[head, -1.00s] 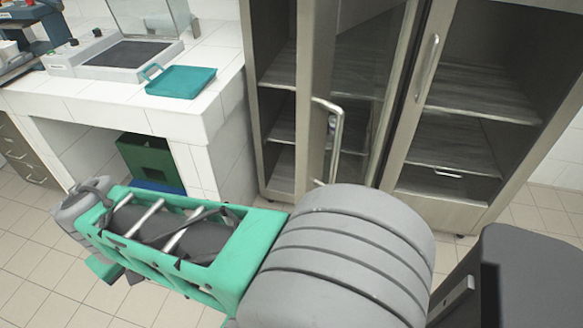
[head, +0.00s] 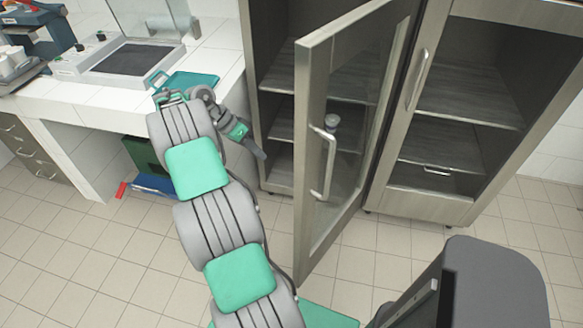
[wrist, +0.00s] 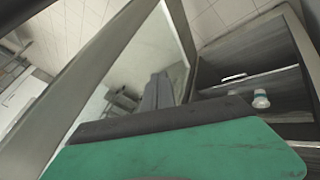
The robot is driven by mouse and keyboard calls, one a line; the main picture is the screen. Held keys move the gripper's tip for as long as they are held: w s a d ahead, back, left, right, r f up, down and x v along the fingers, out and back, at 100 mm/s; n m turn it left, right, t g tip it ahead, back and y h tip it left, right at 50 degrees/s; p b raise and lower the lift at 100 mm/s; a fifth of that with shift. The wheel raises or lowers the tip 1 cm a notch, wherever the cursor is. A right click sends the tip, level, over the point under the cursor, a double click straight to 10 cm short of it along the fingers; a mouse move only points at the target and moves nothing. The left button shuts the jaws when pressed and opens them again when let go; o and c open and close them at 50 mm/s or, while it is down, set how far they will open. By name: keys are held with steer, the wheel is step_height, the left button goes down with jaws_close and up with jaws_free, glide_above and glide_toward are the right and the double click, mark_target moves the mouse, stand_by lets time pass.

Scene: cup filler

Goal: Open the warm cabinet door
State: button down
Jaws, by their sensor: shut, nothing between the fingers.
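The warm cabinet (head: 270,95) stands at the back with its left glass door (head: 308,225) swung well out into the room. The door's metal handle (head: 328,165) is on its outer face. My gripper (head: 262,154) is shut and empty, left of the door and in front of the open bay, apart from the handle. In the wrist view, my gripper's dark shut fingers (wrist: 158,90) point up between the door's frame and glass (wrist: 130,60) on the left and the shelves (wrist: 250,85) on the right. Whether they touch the door I cannot tell.
The right cabinet door, with its handle (head: 417,80), looks shut. A small white container (head: 332,122) shows behind the glass. A white tiled counter (head: 95,100) at left holds a teal tray (head: 190,80) and a machine (head: 120,55).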

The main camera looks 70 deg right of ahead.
steer(key=s+f, duration=0.8)
steer(key=s, duration=0.2)
steer(key=shift+s+d+f+m, duration=0.2)
steer(key=shift+s+d+m, duration=0.05)
steer(key=shift+d+m, duration=0.15)
